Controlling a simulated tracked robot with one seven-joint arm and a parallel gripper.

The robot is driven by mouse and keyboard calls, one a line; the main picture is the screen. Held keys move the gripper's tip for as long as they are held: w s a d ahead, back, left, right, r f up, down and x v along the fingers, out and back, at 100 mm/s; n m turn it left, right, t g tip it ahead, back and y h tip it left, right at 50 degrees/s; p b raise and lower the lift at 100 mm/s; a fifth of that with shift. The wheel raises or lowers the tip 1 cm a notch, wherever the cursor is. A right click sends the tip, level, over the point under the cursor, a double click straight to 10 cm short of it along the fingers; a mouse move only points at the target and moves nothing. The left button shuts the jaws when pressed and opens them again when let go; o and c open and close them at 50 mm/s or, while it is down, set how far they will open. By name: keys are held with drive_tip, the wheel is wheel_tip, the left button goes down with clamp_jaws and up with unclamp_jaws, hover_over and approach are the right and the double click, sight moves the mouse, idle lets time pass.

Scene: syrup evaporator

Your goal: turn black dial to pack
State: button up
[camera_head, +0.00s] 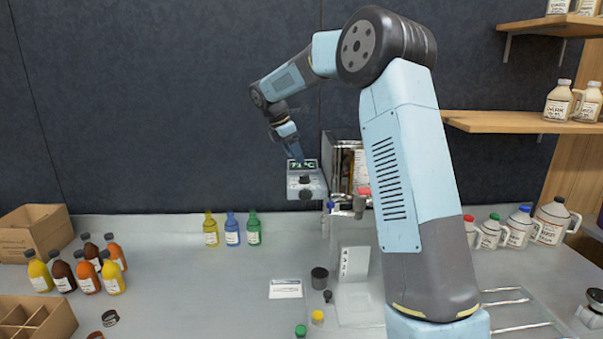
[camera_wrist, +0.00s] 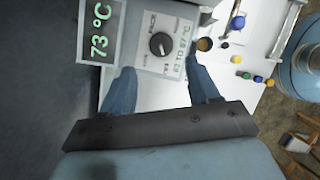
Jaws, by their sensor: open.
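The black dial (camera_wrist: 160,44) is a round knob with a light pointer mark, set on a pale panel (camera_wrist: 180,66) with printed labels around it. One label reads like "PACK", but the small print is hard to read. A display (camera_wrist: 99,40) beside the panel shows 73 °C in green. In the head view the dial (camera_head: 305,180) sits below the display (camera_head: 302,164). My gripper (camera_wrist: 163,82) is open and empty, with its blue fingers apart and the dial beyond their tips. In the head view my gripper (camera_head: 298,153) is at the display, partly hidden by my wrist.
A metal evaporator (camera_head: 345,165) stands right of the panel, partly behind my arm. Small bottles (camera_head: 232,229) stand on the counter (camera_head: 180,270) below, more at left. Jugs (camera_head: 520,227) and shelves (camera_head: 530,119) are at right. A cup (camera_head: 319,279) and coloured caps lie in front.

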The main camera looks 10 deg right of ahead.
sight(304, 175)
drive_tip(key=x, duration=0.8)
drive_tip(key=c, duration=1)
